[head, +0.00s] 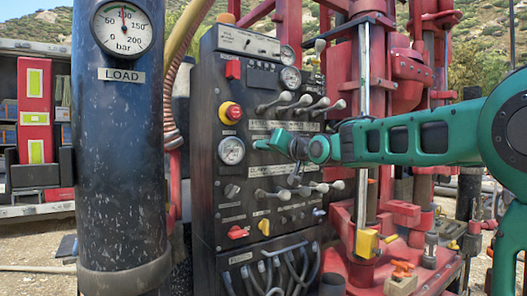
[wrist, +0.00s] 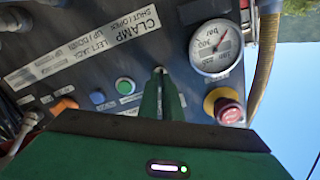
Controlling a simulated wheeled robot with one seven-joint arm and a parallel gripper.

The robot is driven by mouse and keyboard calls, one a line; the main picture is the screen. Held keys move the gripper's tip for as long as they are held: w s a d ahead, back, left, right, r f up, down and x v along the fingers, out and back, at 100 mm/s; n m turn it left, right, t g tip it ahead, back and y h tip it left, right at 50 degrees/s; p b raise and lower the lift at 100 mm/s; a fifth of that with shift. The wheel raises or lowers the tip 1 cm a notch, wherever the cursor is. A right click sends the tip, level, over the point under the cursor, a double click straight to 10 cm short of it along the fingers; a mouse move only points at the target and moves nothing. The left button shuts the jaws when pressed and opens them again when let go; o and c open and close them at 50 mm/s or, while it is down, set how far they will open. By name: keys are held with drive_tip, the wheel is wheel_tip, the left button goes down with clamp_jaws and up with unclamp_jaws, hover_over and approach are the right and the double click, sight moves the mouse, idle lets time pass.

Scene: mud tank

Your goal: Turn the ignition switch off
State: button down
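In the head view, my gripper (head: 262,145) reaches in from the right to the upper middle of the black control panel (head: 208,190). In the wrist view, its green fingers (wrist: 160,75) stand close together, narrow at the tip, and look shut. The fingers and green gripper body cover part of the panel. I cannot make out which control is the ignition switch; its label is not readable.
A red button with a yellow collar (head: 230,112) and a round gauge (head: 231,150) are left of my gripper. Metal levers (head: 285,103) stick out above it and more (head: 290,190) below. A green button (wrist: 125,86) shows beside the fingers. A dark column (head: 118,180) stands left.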

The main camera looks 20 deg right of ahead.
drive_tip(key=n, duration=0.5)
drive_tip(key=shift+d+f, duration=0.1)
drive_tip(key=shift+f, duration=0.2)
drive_tip(key=shift+n, duration=0.4)
drive_tip(key=c, duration=2)
unclamp_jaws()
drive_tip(key=shift+r, duration=0.15)
drive_tip(key=v, duration=1)
drive_tip(key=shift+s+d, duration=0.1)
drive_tip(key=shift+s, duration=0.25)
